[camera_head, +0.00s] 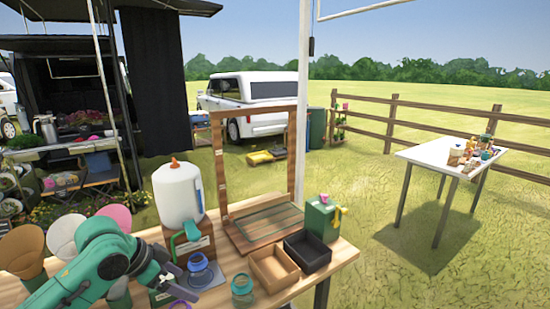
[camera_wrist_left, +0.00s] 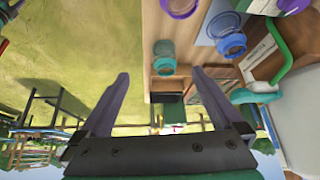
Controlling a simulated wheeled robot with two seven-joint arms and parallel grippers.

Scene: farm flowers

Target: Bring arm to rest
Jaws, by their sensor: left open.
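My left arm, green, comes in from the left over the wooden table (camera_head: 338,262). In the head view my left gripper (camera_head: 168,275) is above the table's front left part, close to the blue-rimmed jar (camera_head: 200,270). In the left wrist view my left gripper (camera_wrist_left: 160,82) has its two dark fingers wide apart with nothing between them. That view also shows the blue-rimmed jar (camera_wrist_left: 230,44) and the teal-rimmed jar (camera_wrist_left: 164,65), both beyond the fingers. My right gripper does not show.
On the table are a white dispenser (camera_head: 177,195), a teal-rimmed jar (camera_head: 243,291), a wooden box (camera_head: 272,270), a black box (camera_head: 307,251), a green container (camera_head: 321,220) and an upright wooden frame (camera_head: 292,160). A white table (camera_head: 432,155) stands apart at right, with grass between.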

